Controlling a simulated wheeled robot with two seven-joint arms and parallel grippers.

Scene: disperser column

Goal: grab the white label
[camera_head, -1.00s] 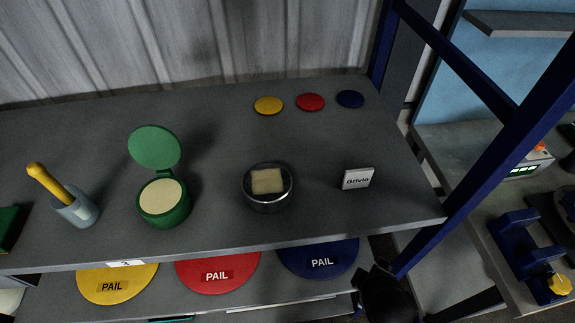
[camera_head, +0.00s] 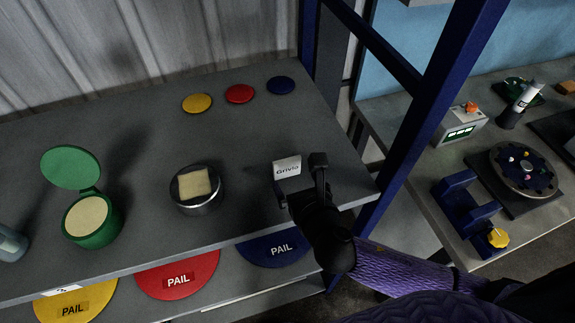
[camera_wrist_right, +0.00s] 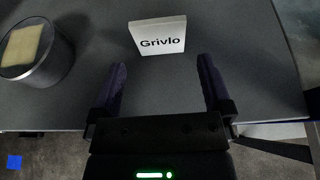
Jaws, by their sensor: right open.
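The white label (camera_head: 287,168), printed "Grivlo", stands upright on the grey shelf near its right front edge. It also shows in the right wrist view (camera_wrist_right: 158,37), just beyond the fingertips and roughly centred between them. My right gripper (camera_head: 302,178) is open and empty, with its fingers at the near side of the label. In the right wrist view the two fingers (camera_wrist_right: 161,75) are spread wider than the label and clear shelf shows between them. My left gripper is not in view.
A metal tin with a pale block (camera_head: 197,189) stands left of the label. A green lidded tub (camera_head: 92,222) is further left. Yellow, red and blue discs (camera_head: 240,94) lie behind. A blue post (camera_head: 425,120) rises right of the shelf.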

